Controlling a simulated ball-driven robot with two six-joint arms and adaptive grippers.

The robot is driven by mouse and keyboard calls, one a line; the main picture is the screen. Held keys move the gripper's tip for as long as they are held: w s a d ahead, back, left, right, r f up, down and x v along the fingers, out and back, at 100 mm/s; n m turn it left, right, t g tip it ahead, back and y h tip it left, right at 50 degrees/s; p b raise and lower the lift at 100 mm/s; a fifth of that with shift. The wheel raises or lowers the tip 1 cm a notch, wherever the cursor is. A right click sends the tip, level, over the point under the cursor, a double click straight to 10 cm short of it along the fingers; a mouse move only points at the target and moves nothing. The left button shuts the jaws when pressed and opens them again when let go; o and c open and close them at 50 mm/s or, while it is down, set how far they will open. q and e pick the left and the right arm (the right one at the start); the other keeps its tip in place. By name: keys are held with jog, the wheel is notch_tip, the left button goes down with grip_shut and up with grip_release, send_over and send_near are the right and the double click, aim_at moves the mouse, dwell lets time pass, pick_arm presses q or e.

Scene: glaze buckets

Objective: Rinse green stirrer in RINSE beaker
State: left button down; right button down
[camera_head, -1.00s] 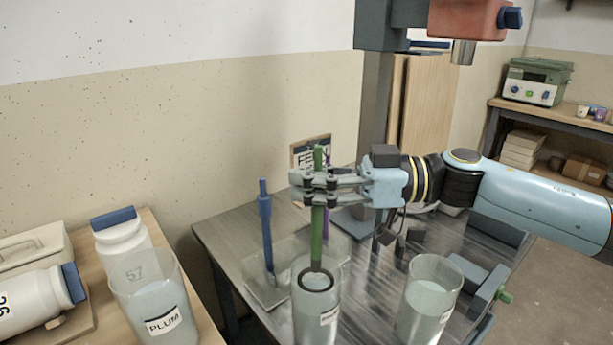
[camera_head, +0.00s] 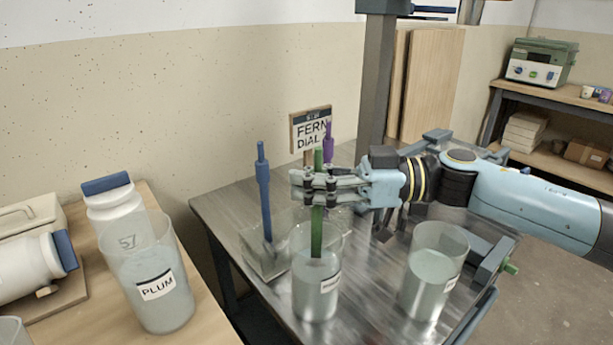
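My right gripper (camera_head: 308,188) comes in from the right and is shut on the green stirrer (camera_head: 317,232), which stands upright in its fingers. The stirrer's tip is hard to make out through the glass and liquid. The beaker's label is turned partly away and too small to read surely as RINSE. My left gripper is not in view.
A second beaker (camera_head: 428,290) stands to the right. A blue stirrer (camera_head: 264,200) and a purple one (camera_head: 328,133) stand in a clear holder behind. A FERN DIAL sign (camera_head: 310,131) is at the back. The PLUM beaker (camera_head: 150,290) and white bottles (camera_head: 118,210) are on the left wooden table.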

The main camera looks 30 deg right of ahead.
aim_at(317, 211)
jog(key=shift+f+b, duration=0.8)
jog(key=shift+f, duration=0.7)
notch_tip(317, 211, up, 3)
jog(key=p, duration=0.2)
jog(key=shift+f+p, duration=0.2)
jog(key=shift+p, duration=0.15)
jog(key=shift+f, duration=0.15)
notch_tip(317, 211, down, 2)
jog(key=shift+f+b, duration=0.15)
jog(key=shift+b, duration=0.65)
